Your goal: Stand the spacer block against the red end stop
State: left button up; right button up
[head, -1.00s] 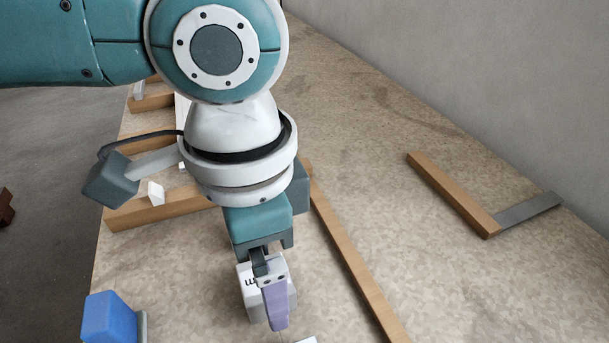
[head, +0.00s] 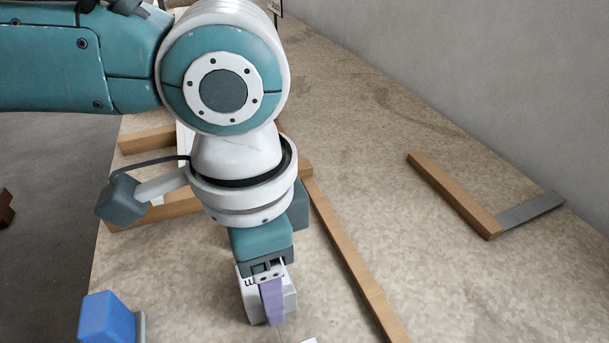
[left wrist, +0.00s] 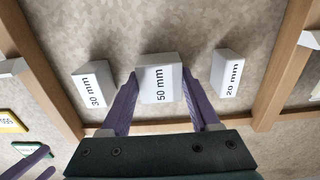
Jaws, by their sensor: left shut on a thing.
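My left gripper (head: 265,300) points down over a white block (head: 249,309) on the table in the head view. I cannot make out the red end stop in either view.
A long wooden strip (head: 350,265) runs right of the gripper. A wooden and grey metal square (head: 455,193) lies farther right. A blue block (head: 107,318) stands at the lower left. Cards, one yellow-edged (left wrist: 11,122), lie at the wrist view's left. The table's right side is mostly clear.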

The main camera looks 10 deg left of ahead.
pick_arm(q)
grip_shut()
jog(key=shift+r, duration=0.15)
